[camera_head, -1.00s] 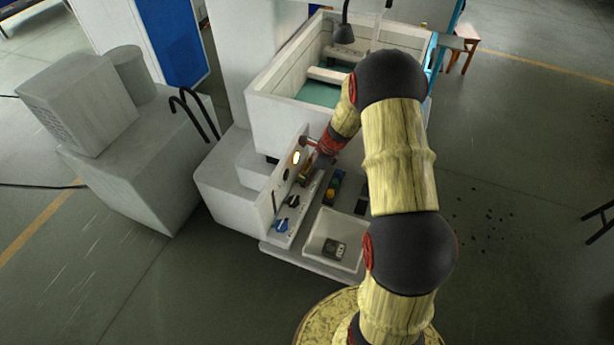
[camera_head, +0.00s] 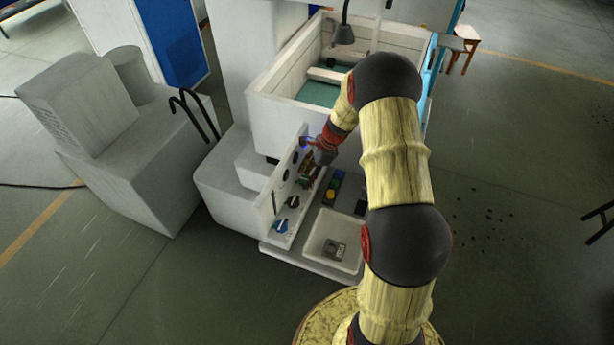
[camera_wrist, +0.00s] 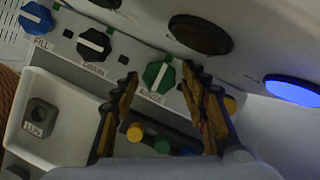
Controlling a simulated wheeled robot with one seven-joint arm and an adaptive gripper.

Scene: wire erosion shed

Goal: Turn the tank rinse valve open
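The rinse valve is a green knob (camera_wrist: 158,75) with a white pointer line, labelled RINSE, on the sloping panel in the wrist view. Its line runs from upper right to lower left, roughly crosswise to the drain knob's line. My gripper (camera_wrist: 160,78) is open, with one fingertip on each side of the green knob; a gap shows, and I cannot tell whether either finger touches it. In the head view my gripper (camera_head: 308,170) is at the panel and hides the green knob.
A black DRAIN knob (camera_wrist: 93,44) and blue FILL knob (camera_wrist: 36,18) sit left of the green one. A blue lamp (camera_wrist: 292,90) is lit; a round lamp (camera_wrist: 200,33) is dark. Coloured buttons (camera_wrist: 162,144) and a white tray (camera_head: 318,262) lie below the panel. The tank (camera_head: 262,110) stands behind.

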